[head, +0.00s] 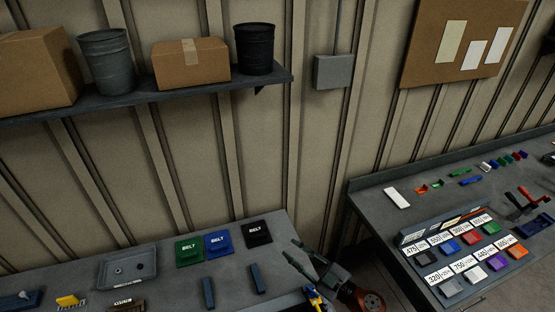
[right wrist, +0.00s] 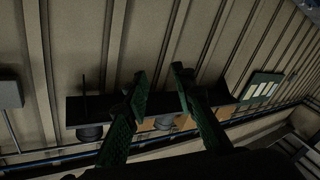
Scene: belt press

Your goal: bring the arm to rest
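My right gripper (head: 291,249) shows at the bottom middle of the head view, beside the right end of the left bench. Its two fingers are apart and point up and left. In the right wrist view the same gripper (right wrist: 159,72) has its green fingers spread with nothing between them, and the wall and shelf lie beyond. My left gripper is not in either view.
The left bench holds a grey tray (head: 127,269) and green (head: 189,250), blue (head: 218,244) and black (head: 257,233) belt blocks. The right bench carries a labelled panel with coloured blocks (head: 471,237). A wall shelf (head: 150,92) holds boxes and buckets. A gap separates the benches.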

